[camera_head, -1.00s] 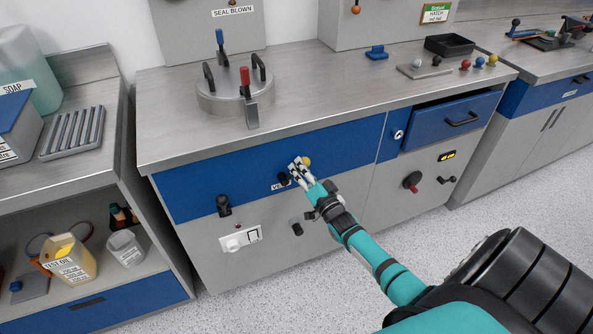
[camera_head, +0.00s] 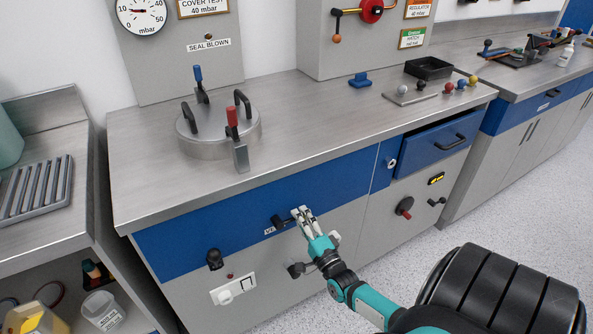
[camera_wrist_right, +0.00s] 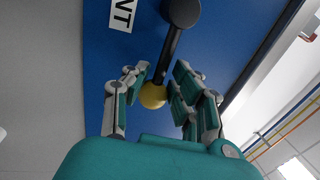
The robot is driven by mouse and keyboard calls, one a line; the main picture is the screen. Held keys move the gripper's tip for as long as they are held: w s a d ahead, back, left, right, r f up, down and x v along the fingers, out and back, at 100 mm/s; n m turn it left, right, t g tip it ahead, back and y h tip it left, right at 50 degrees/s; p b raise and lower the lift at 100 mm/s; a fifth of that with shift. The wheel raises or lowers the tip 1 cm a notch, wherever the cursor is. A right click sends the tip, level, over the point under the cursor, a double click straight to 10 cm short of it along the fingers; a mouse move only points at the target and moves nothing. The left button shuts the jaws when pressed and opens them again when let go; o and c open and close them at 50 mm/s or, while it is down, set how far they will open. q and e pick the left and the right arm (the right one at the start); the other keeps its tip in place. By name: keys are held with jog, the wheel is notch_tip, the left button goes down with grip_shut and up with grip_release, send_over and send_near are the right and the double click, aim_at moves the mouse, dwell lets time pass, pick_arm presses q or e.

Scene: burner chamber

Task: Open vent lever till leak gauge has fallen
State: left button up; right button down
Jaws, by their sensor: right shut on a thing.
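The vent lever (camera_head: 283,221) is a black bar on the blue front panel, beside a white label that is partly hidden. In the right wrist view the lever (camera_wrist_right: 169,50) ends in a yellow ball knob (camera_wrist_right: 153,96) between my fingers. My right gripper (camera_head: 302,214) is shut on the lever's knob end; its fingers (camera_wrist_right: 155,95) stand on both sides of it. The knob is hidden in the head view. A round white dial marked mbar (camera_head: 140,14) is at the top left, cut by the frame; its needle points roughly left. My left gripper is out of view.
A round metal lid (camera_head: 215,135) with black handles and a red-tipped clamp sits on the worktop. Below the lever are a black knob (camera_head: 214,259) and a white switch plate (camera_head: 233,289). A blue drawer (camera_head: 436,148) protrudes slightly at right.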

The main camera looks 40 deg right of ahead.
jog(key=shift+s+f, duration=0.1)
jog(key=shift+f, duration=0.2)
jog(key=c, duration=0.9)
grip_release()
jog(key=shift+d, duration=0.1)
jog(key=shift+c, duration=0.2)
jog(key=shift+r, duration=0.1)
jog(key=v, duration=1.2)
